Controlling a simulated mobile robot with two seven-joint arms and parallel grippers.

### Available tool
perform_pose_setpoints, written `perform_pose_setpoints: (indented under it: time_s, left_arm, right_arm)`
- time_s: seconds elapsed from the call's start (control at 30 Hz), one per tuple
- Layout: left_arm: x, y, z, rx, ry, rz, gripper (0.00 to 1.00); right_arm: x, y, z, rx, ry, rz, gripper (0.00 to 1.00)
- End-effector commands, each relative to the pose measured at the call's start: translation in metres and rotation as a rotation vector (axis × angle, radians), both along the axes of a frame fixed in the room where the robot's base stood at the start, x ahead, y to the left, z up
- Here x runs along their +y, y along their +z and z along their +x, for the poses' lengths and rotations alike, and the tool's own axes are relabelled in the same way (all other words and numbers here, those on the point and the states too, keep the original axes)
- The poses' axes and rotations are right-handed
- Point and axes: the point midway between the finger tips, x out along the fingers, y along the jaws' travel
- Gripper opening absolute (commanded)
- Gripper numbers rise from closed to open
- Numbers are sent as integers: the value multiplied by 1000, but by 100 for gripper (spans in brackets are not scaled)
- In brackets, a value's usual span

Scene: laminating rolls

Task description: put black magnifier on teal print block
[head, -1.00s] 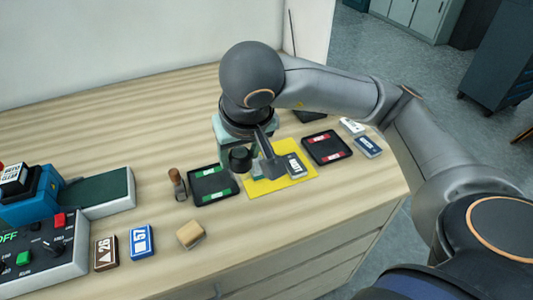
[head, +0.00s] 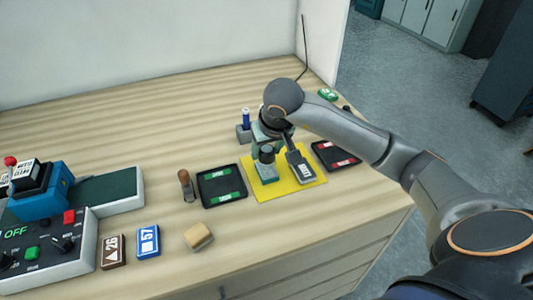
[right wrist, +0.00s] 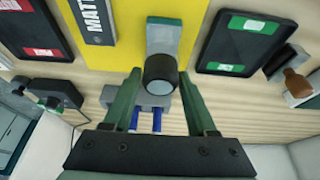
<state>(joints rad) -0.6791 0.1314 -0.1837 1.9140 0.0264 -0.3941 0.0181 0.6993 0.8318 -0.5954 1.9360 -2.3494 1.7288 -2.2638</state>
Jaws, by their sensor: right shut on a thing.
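The black magnifier (head: 266,156) is a short dark cylinder; in the right wrist view (right wrist: 160,73) it sits between the two fingers. My right gripper (head: 270,135) is shut on it, pointing down above the yellow mat. The teal print block (head: 267,174) lies on the left part of the mat, directly under the magnifier. In the right wrist view the block (right wrist: 164,37) is partly covered by the magnifier. I cannot tell whether the magnifier touches the block. My left gripper is not in view.
A grey labelled block (head: 300,167) shares the yellow mat (head: 290,192). A green-labelled tray (head: 222,186) stands left, a red-labelled tray (head: 336,156) right. A wooden-handled stamp (head: 186,186) and grey holder with blue item (head: 243,134) are close by. Table at back left is clear.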

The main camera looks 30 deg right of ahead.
Motion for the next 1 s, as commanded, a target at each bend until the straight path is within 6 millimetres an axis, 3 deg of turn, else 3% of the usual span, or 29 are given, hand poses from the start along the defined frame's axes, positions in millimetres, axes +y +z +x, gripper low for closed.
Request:
perform_pose_setpoints:
  time_s: [0.2,0.57,0.6,0.87,1.0]
  left_arm:
    - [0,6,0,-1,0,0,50]
    - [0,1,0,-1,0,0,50]
    - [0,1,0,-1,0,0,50]
    - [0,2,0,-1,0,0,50]
    - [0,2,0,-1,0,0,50]
  right_arm:
    - [1,-18,0,0,-1,1,1]
    - [0,-22,0,-2,0,0,1]
    - [0,-22,0,-1,0,0,59]
    - [0,-21,0,-1,0,0,87]
    - [1,-21,0,-1,0,0,87]
